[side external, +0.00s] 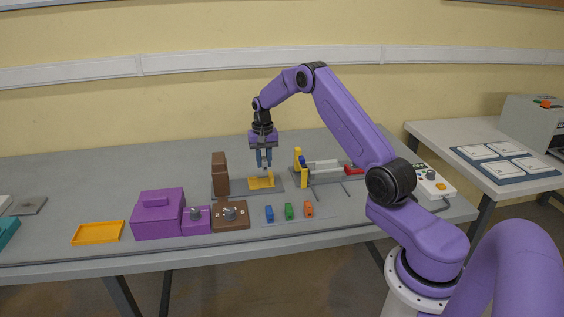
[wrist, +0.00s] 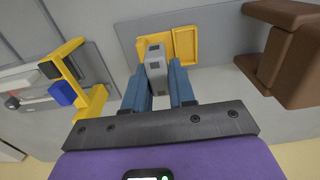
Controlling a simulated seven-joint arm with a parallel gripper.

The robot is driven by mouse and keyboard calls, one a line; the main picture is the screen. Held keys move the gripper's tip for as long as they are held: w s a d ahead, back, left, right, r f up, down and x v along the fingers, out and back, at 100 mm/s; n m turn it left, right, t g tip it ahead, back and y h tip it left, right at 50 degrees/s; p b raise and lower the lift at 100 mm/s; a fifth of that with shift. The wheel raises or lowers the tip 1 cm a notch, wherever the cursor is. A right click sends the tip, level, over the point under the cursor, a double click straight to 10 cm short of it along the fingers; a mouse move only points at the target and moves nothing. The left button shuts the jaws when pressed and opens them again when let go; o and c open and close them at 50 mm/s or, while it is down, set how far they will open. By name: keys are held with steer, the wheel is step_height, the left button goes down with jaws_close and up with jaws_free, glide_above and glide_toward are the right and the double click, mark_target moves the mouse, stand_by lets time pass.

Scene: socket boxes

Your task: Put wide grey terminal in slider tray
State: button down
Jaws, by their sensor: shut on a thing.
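My gripper (side external: 264,163) points down above the yellow slider tray (side external: 260,184) near the middle of the table. In the wrist view its blue fingers (wrist: 158,76) are shut on the wide grey terminal (wrist: 155,50), a grey block with dark square marks. In the side view the terminal is too small to make out between the fingers. In the wrist view the yellow tray (wrist: 186,44) lies beyond the terminal, which covers part of it. A recessed rectangle shows to the right of the terminal. I cannot tell whether the terminal touches the tray.
A brown upright block (side external: 219,173) stands left of the tray. A yellow-and-blue bracket with a white and red device (side external: 325,167) stands right. In front are small blue, green and orange pieces (side external: 289,211), a brown box (side external: 231,216), purple boxes (side external: 158,217) and an orange tray (side external: 98,233).

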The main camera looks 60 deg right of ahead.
mark_target(253, 182)
steer(key=w, duration=0.1)
steer(key=w+a, duration=0.1)
steer(key=w, duration=0.2)
steer(key=shift+a+f, duration=0.3)
steer(key=shift+f, duration=2.85)
